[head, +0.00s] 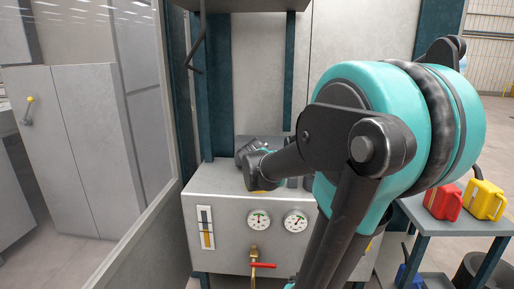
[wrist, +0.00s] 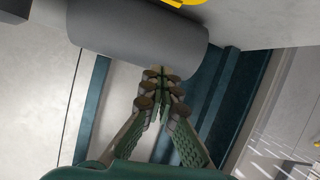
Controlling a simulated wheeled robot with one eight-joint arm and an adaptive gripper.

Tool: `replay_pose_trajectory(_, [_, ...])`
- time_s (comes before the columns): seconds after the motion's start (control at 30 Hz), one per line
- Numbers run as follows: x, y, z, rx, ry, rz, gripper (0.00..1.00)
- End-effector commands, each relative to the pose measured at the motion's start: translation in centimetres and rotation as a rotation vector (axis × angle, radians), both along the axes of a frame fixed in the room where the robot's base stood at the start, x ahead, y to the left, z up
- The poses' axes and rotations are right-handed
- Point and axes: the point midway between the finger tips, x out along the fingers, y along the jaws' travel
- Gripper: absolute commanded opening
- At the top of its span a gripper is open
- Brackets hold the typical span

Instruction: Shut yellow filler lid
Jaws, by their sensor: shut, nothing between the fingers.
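A curved yellow piece (wrist: 185,3), which may be part of the yellow filler lid, is cut off by the top edge of the wrist view. I cannot tell how far open it is. A large grey cylinder (wrist: 135,36) lies just below it. My gripper (wrist: 160,76) is shut and empty, its fingertips overlapping the cylinder's lower edge in the picture. I cannot tell whether they touch it. In the head view my arm covers much of the top of the grey cabinet (head: 225,215), and only a sliver of yellow (head: 258,192) shows there.
The cabinet front carries a level gauge (head: 206,227), two dials (head: 259,220) and a red-handled valve (head: 262,265). A side table (head: 440,219) at right holds a red can (head: 443,203) and a yellow can (head: 484,201). A glass panel (head: 110,120) stands at left.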

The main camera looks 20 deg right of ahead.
Motion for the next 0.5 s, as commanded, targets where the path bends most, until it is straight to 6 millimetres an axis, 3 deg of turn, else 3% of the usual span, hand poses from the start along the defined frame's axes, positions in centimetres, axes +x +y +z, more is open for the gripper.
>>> replay_pose_trajectory(0.2, [-2.5,1.1,-2.8,0.001,0.001,0.001,0.0])
replay_pose_trajectory(0.5, [-4.6,2.0,-6.9,0.001,0.001,0.001,0.0])
